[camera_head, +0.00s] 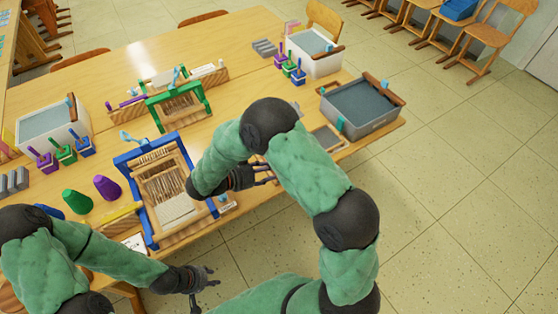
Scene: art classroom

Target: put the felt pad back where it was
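I cannot surely pick out the felt pad. A pale grey flat piece (177,208) lies in the lower part of the blue-ended wooden frame (148,222) at the table's near edge. My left gripper (205,285) is at the bottom, off the table's near edge, with its fingers apart and nothing seen between them. My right gripper (264,174) is near the table edge, just right of the blue-ended frame. Its fingers are small and partly confused with things behind, so its grip is unclear.
A grey tub (361,121) and a white tub (312,66) stand at the right. Another white tub (48,140) is at the left. Green (76,202) and purple (107,187) cones, a green-ended frame (177,107) and grey blocks (265,48) occupy the table (235,92).

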